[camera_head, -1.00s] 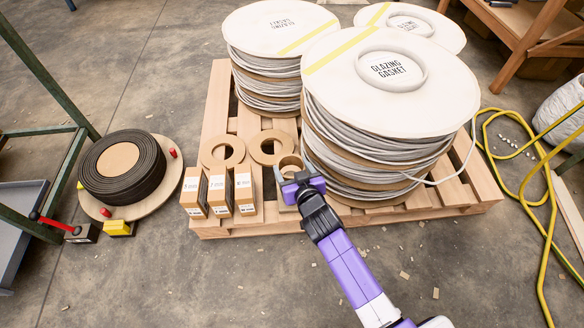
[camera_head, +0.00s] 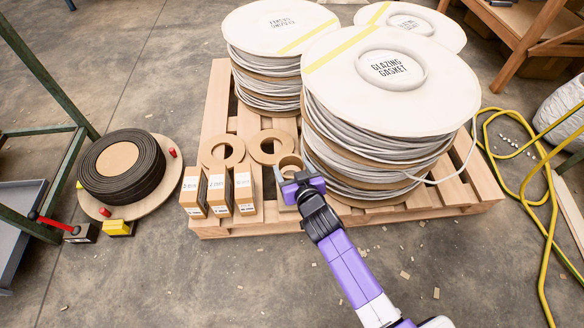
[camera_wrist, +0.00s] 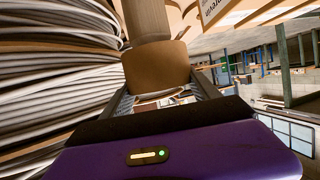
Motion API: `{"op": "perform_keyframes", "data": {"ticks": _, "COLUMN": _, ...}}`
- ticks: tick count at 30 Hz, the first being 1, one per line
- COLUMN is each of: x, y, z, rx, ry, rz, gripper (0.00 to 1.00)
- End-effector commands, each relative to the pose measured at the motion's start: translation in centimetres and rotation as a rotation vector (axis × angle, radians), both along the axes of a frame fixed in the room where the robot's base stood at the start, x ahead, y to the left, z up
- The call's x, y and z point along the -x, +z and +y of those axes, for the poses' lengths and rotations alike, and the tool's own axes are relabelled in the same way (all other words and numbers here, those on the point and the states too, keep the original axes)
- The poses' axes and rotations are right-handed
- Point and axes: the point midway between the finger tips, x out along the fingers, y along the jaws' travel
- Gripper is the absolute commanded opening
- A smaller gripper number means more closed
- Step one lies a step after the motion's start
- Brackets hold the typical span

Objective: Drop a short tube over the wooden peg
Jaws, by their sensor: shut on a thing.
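A short brown cardboard tube (camera_head: 289,161) is upright between the fingers of my gripper (camera_head: 297,178), low over the front of the pallet. In the wrist view the tube (camera_wrist: 156,66) sits between both fingertips (camera_wrist: 158,88), and the gripper is shut on it. A paler, narrower wooden cylinder, which looks like the peg (camera_wrist: 147,18), runs on from the tube's pallet-side end in that upside-down view. The peg lines up with the tube. I cannot tell whether the tube is around its tip or just above it. In the head view the gripper and tube hide the peg.
The large gasket reel (camera_head: 375,140) stands close right of my gripper. Three small boxes (camera_head: 219,192) stand to the left, with two flat cardboard rings (camera_head: 221,151) behind them on the pallet (camera_head: 460,190). A black coil (camera_head: 120,170) lies further left.

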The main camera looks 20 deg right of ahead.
Motion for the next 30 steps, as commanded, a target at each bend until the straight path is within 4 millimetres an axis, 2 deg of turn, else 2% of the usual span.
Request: {"op": "perform_keyframes", "data": {"ticks": 30, "x": 0.0, "y": -1.1, "z": 0.0, "rx": 0.000, "ry": 0.000, "rz": 0.000, "gripper": 0.31}}
